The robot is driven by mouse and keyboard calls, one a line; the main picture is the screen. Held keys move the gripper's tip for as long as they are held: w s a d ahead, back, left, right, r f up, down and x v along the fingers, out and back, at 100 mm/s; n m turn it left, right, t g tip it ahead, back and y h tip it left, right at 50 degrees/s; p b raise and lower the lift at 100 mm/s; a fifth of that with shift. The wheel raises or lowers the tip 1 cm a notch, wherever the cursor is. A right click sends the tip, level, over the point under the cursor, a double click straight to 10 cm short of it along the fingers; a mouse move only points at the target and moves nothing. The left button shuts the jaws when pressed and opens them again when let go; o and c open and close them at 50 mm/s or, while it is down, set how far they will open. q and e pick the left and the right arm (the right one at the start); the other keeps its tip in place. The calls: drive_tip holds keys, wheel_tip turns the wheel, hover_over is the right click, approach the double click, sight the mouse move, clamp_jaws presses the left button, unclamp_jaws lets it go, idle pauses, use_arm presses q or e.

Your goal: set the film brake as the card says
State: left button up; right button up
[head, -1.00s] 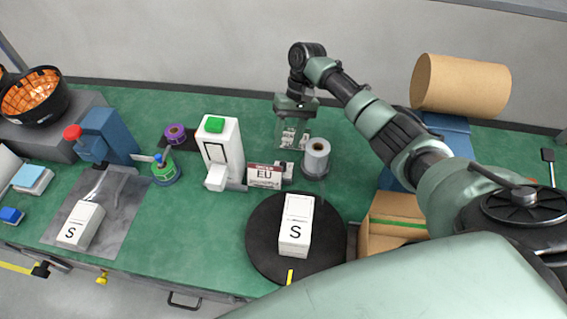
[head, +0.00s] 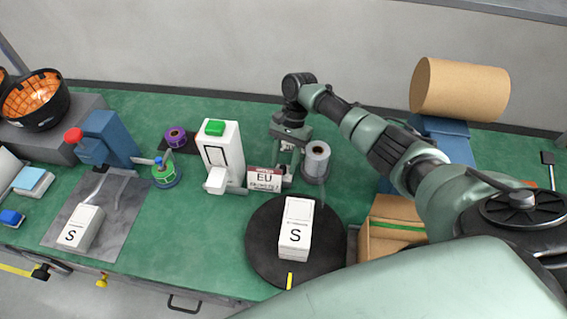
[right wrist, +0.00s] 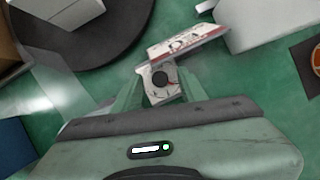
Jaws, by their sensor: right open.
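The card (head: 264,179) stands upright behind the turntable and reads "EU" with a smaller, illegible line below. The film roll (head: 317,157) stands to its right. In the right wrist view a small pale plate with a dark round knob (right wrist: 160,78) sits by the card (right wrist: 188,46). I take it for the film brake; its setting is too small to read. My right gripper (head: 290,150) is behind the card, left of the film roll. In the wrist view its open fingers (right wrist: 157,90) are on either side of the knob plate; contact cannot be told. My left gripper is not in view.
A white box marked S (head: 295,228) stands on the black turntable (head: 265,245). A white machine with a green top (head: 221,155) is left of the card. A cardboard box (head: 392,230) is at the right.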

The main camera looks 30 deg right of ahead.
drive_tip(key=shift+s+a+f, duration=0.15)
drive_tip(key=shift+a+f, duration=0.1)
drive_tip(key=shift+f, duration=0.4)
clamp_jaws()
drive_tip(key=m+p, duration=0.1)
drive_tip(key=p, duration=0.1)
drive_tip(key=m+p, duration=0.1)
drive_tip(key=p, duration=0.2)
drive_tip(key=shift+r+t+y, duration=0.3)
drive_tip(key=shift+r+t, duration=0.05)
drive_tip(key=shift+t, duration=0.05)
drive_tip(key=shift+f+m, duration=0.1)
drive_tip(key=shift+m, duration=0.3)
drive_tip(key=shift+f, duration=0.15)
